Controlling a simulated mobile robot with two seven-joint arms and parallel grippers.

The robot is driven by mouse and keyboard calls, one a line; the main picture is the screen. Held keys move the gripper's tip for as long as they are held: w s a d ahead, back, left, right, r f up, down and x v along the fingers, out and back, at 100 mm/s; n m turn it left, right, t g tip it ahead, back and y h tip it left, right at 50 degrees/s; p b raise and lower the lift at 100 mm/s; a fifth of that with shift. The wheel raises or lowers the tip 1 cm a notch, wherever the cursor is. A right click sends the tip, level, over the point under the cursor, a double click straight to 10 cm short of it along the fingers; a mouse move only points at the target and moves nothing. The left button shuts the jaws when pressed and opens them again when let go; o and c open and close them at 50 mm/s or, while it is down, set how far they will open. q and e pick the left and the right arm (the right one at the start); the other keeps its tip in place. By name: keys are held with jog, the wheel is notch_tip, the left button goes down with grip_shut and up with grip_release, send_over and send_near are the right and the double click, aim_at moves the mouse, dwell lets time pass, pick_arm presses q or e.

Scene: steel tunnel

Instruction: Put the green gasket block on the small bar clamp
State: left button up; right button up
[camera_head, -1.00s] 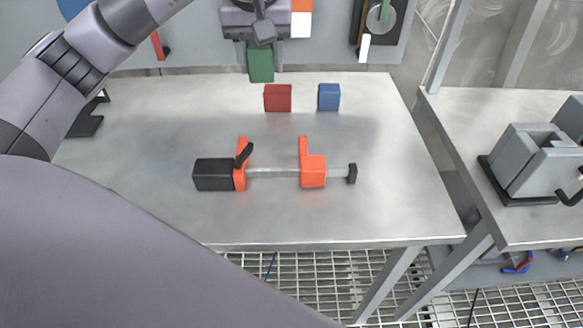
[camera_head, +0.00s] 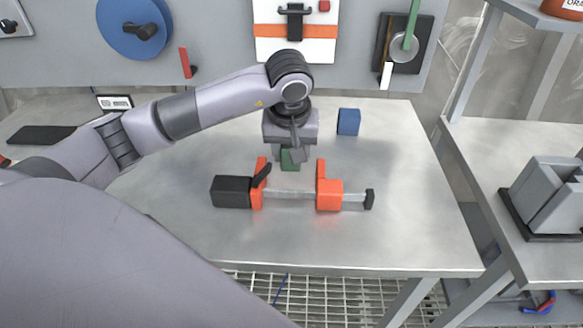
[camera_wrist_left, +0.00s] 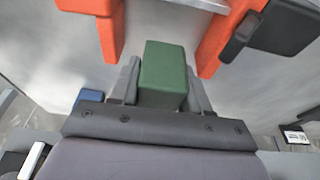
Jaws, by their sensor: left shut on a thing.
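The small bar clamp lies on the steel table, with a black handle, two orange jaws and a bare metal bar (camera_head: 289,194). In the left wrist view one orange jaw (camera_wrist_left: 228,38) shows at the top right. My left gripper (camera_head: 290,157) is shut on the green gasket block (camera_wrist_left: 164,72), with a finger on each side of it. In the head view the green block (camera_head: 289,163) appears just behind the bar, between the two jaws. Its height above the table is hard to judge. My right gripper is out of view.
A blue block (camera_head: 348,122) stands on the table behind the clamp to the right. The red block is hidden behind my left gripper. The table (camera_head: 410,230) is bare to the right and front. A grey vise (camera_head: 548,195) stands on the side table.

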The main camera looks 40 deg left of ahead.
aim_at(291, 182)
pick_arm(q)
notch_tip(291, 182, down, 5)
jog(key=shift+r, duration=0.1)
jog(key=shift+f, duration=0.2)
jog(key=o, duration=0.8)
jog(key=shift+f, duration=0.1)
jog(key=o, duration=0.4)
jog(key=shift+r, duration=0.2)
